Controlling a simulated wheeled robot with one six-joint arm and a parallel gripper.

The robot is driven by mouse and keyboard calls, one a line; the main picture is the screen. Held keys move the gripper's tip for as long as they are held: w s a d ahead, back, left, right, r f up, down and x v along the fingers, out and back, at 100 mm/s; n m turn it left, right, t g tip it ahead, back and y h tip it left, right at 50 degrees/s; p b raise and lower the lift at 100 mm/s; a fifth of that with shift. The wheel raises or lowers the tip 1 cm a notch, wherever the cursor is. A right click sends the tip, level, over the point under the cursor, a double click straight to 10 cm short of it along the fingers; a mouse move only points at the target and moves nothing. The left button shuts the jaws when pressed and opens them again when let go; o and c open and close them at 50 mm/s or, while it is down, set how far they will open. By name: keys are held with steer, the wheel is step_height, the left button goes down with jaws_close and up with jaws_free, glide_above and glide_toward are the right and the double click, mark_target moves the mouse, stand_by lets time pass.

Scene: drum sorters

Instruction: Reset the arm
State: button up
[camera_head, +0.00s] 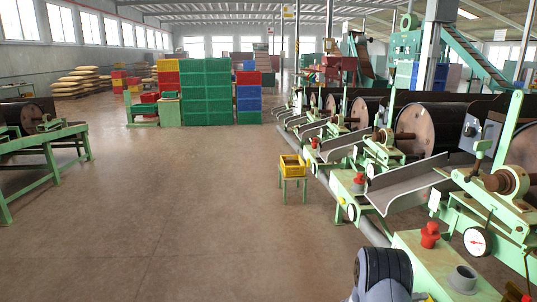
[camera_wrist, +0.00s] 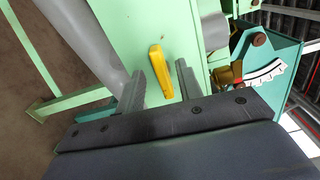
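In the wrist view my gripper (camera_wrist: 157,72) is open, with its two grey fingers apart. A yellow handle (camera_wrist: 160,72) on a pale green machine panel (camera_wrist: 192,45) shows in the gap between the fingers. Neither finger visibly touches it, and I cannot tell how deep it lies between them. Part of my arm (camera_head: 383,272) shows at the bottom of the head view, low beside the nearest green machine (camera_head: 425,262). My fingers cannot be made out there.
A grey pipe (camera_wrist: 92,40) and a dial gauge (camera_wrist: 268,75) flank the panel. In the head view a row of drum sorters lines the right. A yellow crate (camera_head: 292,165) sits on a small stand. Stacked crates (camera_head: 205,95) stand at the back. The middle floor is clear.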

steer(key=a, duration=0.9)
steer(key=d+m+b, duration=0.1)
steer(key=d+m, duration=0.4)
steer(key=d, duration=0.6)
steer(key=shift+r+m, duration=0.25)
steer(key=shift+m, duration=0.15)
